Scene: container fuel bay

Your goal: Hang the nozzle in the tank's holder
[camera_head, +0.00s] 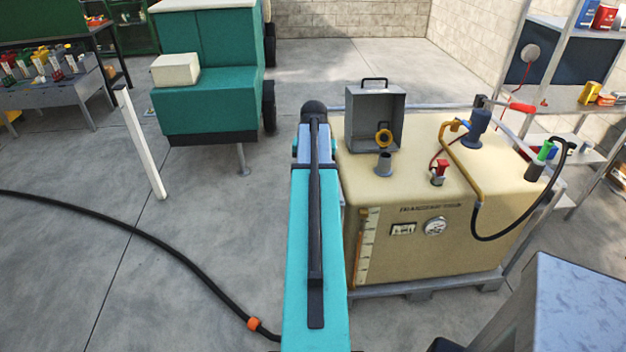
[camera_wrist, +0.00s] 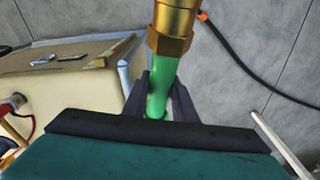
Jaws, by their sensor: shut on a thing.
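My gripper (camera_wrist: 160,82) is shut on a green sleeve with a brass hex fitting (camera_wrist: 172,22) in the wrist view. Its two dark fingers lie on either side of the green part. The fitting's far end is cut off by the frame. In the head view my gripper is hidden behind my teal arm. The cream tank (camera_head: 415,235) stands right of my arm. At its right end, a black and green nozzle (camera_head: 546,150) on a black hose is at a grey cup-like holder (camera_head: 534,172). I cannot tell how it is seated.
An open grey box (camera_head: 375,118) and a blue pump (camera_head: 476,128) stand on the tank. A black floor hose (camera_head: 150,233) with an orange band runs at left. Shelves (camera_head: 570,60) stand at right. The floor behind the tank is clear.

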